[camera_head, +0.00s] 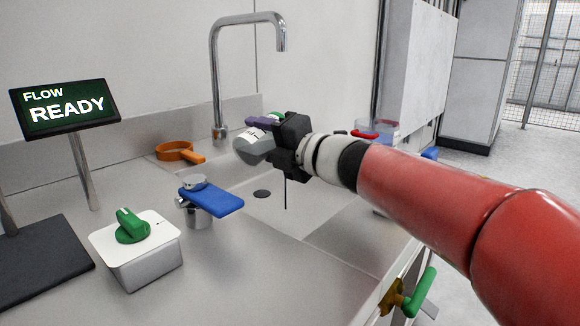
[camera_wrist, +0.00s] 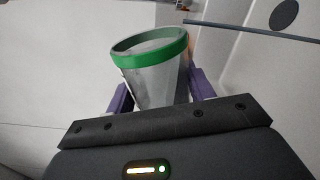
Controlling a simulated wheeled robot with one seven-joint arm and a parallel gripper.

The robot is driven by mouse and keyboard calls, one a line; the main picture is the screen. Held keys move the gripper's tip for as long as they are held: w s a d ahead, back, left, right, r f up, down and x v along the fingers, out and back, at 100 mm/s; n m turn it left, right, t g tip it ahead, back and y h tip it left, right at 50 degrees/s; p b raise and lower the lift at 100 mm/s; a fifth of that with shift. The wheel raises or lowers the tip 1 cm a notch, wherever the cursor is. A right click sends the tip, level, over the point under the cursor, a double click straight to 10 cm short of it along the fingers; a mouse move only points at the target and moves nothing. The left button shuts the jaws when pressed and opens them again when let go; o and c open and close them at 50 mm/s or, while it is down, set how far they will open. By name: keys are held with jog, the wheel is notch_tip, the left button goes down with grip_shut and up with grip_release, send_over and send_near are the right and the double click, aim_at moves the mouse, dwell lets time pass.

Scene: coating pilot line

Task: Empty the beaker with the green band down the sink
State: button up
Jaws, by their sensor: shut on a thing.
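The beaker (camera_head: 252,148) is in my gripper (camera_head: 264,128), held in the air above the sink (camera_head: 290,208). It is strongly tilted, with its grey base toward the lower left and a white marked patch on its side. In the wrist view the beaker (camera_wrist: 158,85) shows a green band (camera_wrist: 150,46) around its rim, between my two purple fingers. My gripper is shut on it. The sink's dark drain hole (camera_head: 262,194) lies below. I cannot tell what is inside the beaker, and no stream shows.
A tall curved faucet (camera_head: 215,80) stands behind the sink. An orange ring with a handle (camera_head: 178,152) lies at the back left. A blue lever (camera_head: 212,201) and a green-knobbed box (camera_head: 140,245) stand left. The sign (camera_head: 65,107) reads FLOW READY. A red-rimmed container (camera_head: 384,128) is right.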

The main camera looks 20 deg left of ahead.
jog(key=shift+w+r, duration=0.1)
jog(key=shift+r, duration=0.15)
dwell(0.3)
jog(key=shift+w+d+r+m, duration=0.15)
jog(key=shift+w+r+m, duration=0.15)
jog(key=shift+m, duration=0.2)
jog(key=shift+r, duration=0.2)
jog(key=shift+w+r+m, duration=0.15)
jog(key=shift+r+m, duration=0.1)
jog(key=shift+m, duration=0.15)
jog(key=shift+d+r, duration=0.1)
dwell(0.4)
jog(key=shift+w+r+m, duration=0.1)
jog(key=shift+m, duration=0.2)
jog(key=shift+m, duration=0.3)
jog(key=shift+w+r, duration=0.1)
